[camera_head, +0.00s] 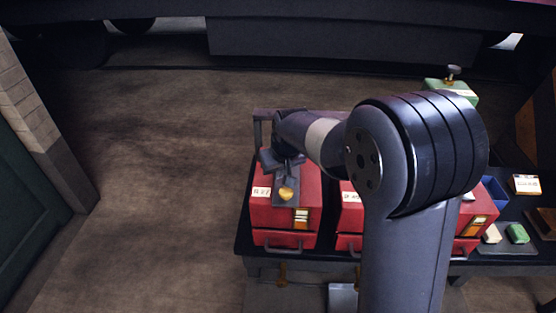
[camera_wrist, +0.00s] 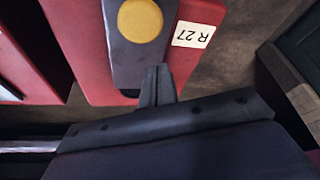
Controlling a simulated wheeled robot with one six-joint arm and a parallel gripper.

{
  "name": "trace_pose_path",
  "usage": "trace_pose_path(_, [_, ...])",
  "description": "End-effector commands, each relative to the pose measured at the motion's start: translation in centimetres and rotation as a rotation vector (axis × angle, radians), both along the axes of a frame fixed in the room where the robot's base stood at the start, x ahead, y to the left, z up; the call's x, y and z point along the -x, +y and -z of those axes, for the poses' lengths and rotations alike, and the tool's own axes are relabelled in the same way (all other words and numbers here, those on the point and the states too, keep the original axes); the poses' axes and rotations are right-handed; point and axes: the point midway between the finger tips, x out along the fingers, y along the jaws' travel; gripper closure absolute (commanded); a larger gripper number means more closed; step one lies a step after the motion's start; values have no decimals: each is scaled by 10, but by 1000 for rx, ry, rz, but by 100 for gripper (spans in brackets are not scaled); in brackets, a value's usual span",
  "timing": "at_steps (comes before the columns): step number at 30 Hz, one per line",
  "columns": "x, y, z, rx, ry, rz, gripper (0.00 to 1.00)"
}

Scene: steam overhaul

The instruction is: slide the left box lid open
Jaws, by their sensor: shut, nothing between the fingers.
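The left box (camera_head: 265,215) is red, with a label reading R 27 and a drawer-like handle low on its front. A dark grey strip-shaped lid (camera_head: 286,183) with a round yellow knob (camera_head: 287,194) lies along its top. The wrist view shows the red box (camera_wrist: 90,45), the lid (camera_wrist: 140,62) and the knob (camera_wrist: 140,20) close up. My gripper (camera_wrist: 157,72) is shut and empty, its fingertips at the end of the lid away from the knob. I cannot tell whether they touch it. In the head view my gripper (camera_head: 275,160) partly hides the back of the box.
More red boxes stand to the right, one (camera_head: 349,215) partly behind my arm. A blue bin (camera_head: 495,192) and small green and pale blocks sit at the bench's right. A green box (camera_head: 450,89) stands behind. The floor left of the bench is clear.

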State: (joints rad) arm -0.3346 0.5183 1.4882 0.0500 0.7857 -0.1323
Motion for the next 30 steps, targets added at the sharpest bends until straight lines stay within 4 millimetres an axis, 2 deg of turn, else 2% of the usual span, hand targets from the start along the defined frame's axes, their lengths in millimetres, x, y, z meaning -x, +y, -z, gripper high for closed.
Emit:
trace_pose_path(6, [18,-8,2,0,0,1,100])
trace_pose_path(21, [23,-10,4,0,0,1,100])
trace_pose_path(30, [43,-10,4,0,0,1,100])
